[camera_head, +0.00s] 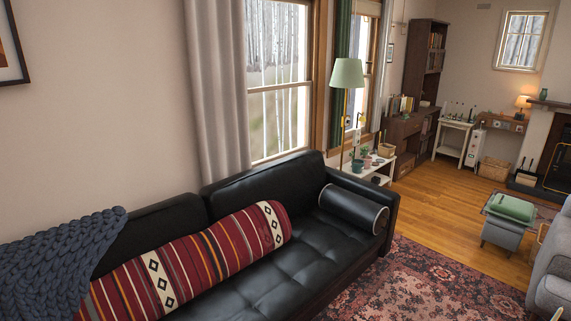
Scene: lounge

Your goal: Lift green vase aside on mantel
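A small green vase (543,94) stands upright on the dark mantel (551,104) at the far right edge of the head view. It is far away across the room, and only the left end of the mantel shows.
A black leather sofa (330,243) fills the near left. A patterned rug (450,285) lies beside it. Open wooden floor (440,205) runs between sofa and ottoman.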

